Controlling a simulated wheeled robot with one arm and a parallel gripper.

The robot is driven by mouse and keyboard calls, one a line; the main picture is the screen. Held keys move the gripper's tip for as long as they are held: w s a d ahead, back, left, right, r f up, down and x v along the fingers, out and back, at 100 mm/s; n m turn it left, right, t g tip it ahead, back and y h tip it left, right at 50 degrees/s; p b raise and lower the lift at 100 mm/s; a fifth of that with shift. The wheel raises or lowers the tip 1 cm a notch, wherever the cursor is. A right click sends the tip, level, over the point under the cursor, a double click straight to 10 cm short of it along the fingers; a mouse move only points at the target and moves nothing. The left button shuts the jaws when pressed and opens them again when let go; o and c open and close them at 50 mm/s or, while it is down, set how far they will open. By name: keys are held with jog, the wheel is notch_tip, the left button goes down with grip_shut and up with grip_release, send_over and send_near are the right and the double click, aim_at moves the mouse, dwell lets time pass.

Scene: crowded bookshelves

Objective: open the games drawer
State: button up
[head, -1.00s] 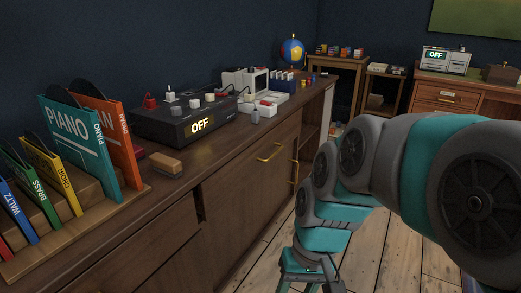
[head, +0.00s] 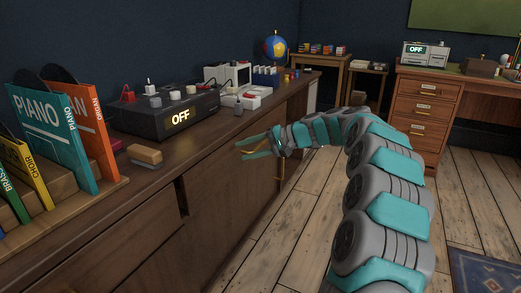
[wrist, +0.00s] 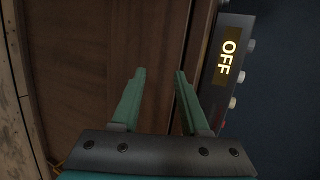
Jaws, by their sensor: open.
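My gripper (head: 242,149) is in front of this upper cabinet front, fingers spread around the handle's area in the head view. I cannot tell whether they touch it. In the wrist view my gripper (wrist: 158,75) is open, with nothing held between its fingers and the brown panel (wrist: 95,65) behind them. A thin yellow metal piece shows at the lower left there, partly hidden.
A black box reading OFF (head: 165,112) stands on the cabinet top, beside a wooden block (head: 144,155) and upright record sleeves (head: 60,130). A desk with labelled drawers (head: 423,108) stands at the back right.

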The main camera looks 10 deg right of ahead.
aim_at(260, 145)
jog(key=w+d+f+m+t+b, duration=0.2)
jog(key=w+d+f+t, duration=0.25)
jog(key=w+d, duration=0.75)
jog(key=x, duration=0.6)
jog(key=shift+a+f+p, duration=0.3)
jog(key=shift+a+f, duration=0.1)
jog(key=shift+f, duration=0.1)
grip_shut()
dwell(0.5)
